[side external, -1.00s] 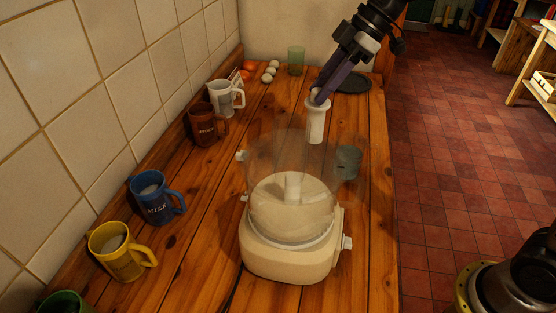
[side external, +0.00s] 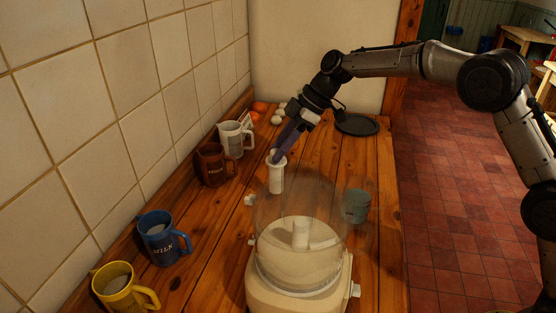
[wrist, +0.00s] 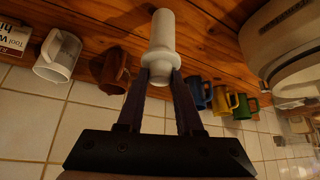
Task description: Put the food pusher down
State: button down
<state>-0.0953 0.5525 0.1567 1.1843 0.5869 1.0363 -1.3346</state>
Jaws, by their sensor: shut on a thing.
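The food pusher (side external: 277,177) is a white cylinder with a wider flanged top. My gripper (side external: 277,157) is shut on it at the top, and the pusher hangs roughly upright below the fingers. In the side view it shows just behind and left of the clear bowl of the food processor (side external: 293,285), beside the brown mug. I cannot tell whether its lower end touches the wooden counter (side external: 215,255). In the wrist view the dark fingers (wrist: 160,78) grip the neck of the pusher (wrist: 162,35), and wood planks show behind it.
A white mug (side external: 231,139), brown mug (side external: 211,165), blue mug (side external: 160,240) and yellow mug (side external: 118,288) line the tiled wall. A grey-green cup (side external: 357,206) stands right of the bowl. A black round lid (side external: 357,124) lies at the back right. Eggs (side external: 279,112) lie behind.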

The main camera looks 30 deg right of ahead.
jog(key=shift+w+a+f, duration=0.1)
jog(key=shift+w+f, duration=0.1)
jog(key=shift+f, duration=0.8)
jog(key=shift+w+f, duration=0.15)
jog(key=shift+f, duration=0.9)
jog(key=c, duration=0.6)
grip_release()
jog(key=shift+o, duration=0.2)
jog(key=shift+r, duration=0.2)
jog(key=v, duration=1.2)
